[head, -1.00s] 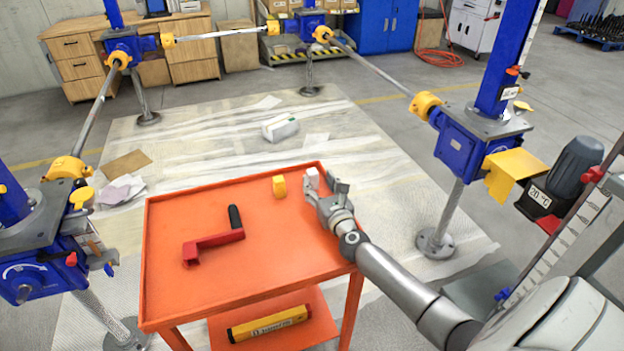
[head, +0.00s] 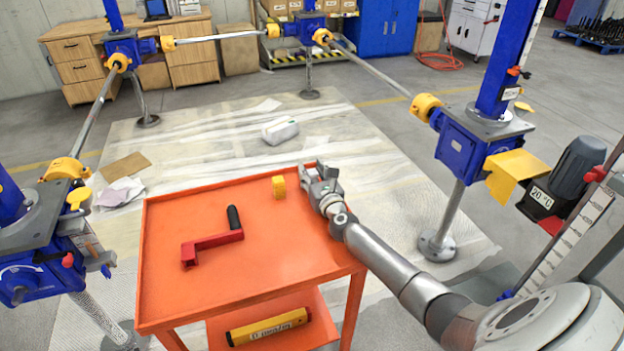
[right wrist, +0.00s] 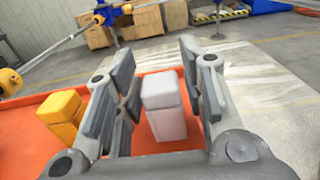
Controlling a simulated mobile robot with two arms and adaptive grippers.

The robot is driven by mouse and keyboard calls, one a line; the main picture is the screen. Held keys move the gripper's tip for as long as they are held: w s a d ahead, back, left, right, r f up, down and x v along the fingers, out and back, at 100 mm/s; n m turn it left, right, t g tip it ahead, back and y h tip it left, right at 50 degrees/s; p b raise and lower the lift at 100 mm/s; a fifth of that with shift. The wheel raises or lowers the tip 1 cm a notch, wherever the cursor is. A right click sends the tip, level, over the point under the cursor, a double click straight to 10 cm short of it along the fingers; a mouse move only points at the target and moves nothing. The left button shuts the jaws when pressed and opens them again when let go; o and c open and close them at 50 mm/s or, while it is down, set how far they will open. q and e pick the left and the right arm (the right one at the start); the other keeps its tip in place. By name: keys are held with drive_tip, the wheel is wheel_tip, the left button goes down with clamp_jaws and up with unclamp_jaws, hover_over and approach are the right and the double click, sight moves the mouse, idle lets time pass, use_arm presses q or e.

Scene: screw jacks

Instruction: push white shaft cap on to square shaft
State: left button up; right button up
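The white shaft cap (right wrist: 163,106) stands upright on the orange cart in the right wrist view. It is between the two spread fingers of my right gripper (right wrist: 157,65), with a gap visible on the left and the right finger very near it. In the head view my right gripper (head: 320,178) is at the cart's far right corner and hides most or all of the cap. My left gripper is not in view. I cannot make out which bare shaft end is the square shaft.
A yellow cap (head: 278,187) stands left of my right gripper, also in the wrist view (right wrist: 62,116). A red crank with a black handle (head: 212,245) lies on the orange cart (head: 270,260). Blue screw jacks (head: 462,150) stand around it.

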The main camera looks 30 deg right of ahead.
drive_tip(key=c, duration=0.6)
drive_tip(key=shift+c, duration=0.2)
